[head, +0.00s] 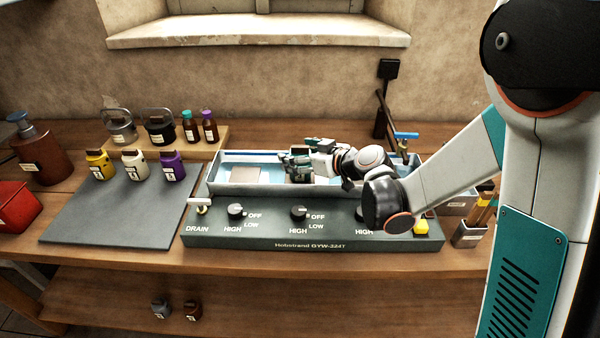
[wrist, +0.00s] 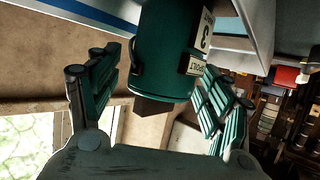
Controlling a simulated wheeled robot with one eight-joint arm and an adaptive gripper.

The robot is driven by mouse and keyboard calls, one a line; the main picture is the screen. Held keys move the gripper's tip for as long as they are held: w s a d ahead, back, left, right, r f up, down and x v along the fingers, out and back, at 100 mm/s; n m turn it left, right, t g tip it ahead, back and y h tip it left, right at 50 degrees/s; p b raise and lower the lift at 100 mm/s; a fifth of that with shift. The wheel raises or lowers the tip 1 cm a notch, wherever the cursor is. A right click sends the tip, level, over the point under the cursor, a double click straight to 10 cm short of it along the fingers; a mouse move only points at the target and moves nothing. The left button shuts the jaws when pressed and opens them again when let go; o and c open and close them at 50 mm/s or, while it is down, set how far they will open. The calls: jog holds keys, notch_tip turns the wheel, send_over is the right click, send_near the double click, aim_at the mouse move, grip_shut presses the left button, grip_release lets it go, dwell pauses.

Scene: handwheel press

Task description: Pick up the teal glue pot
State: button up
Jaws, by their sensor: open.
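The teal glue pot (wrist: 165,50) fills the middle of the wrist view. It has a white label marked 3 and a brown square-looking cap toward the bottom of the picture. My gripper (wrist: 160,65) is open, with one green-padded finger on each side of the pot. A gap shows on the left; on the right I cannot tell whether the finger touches. In the head view my gripper (head: 303,158) is low over the long grey tray of the appliance, and the pot is hard to tell apart from the fingers there.
The grey tray (head: 232,188) sits behind a control panel (head: 270,233) with knobs. A brush holder (head: 468,236) stands to the right.

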jog(key=shift+r, duration=0.1)
grip_shut()
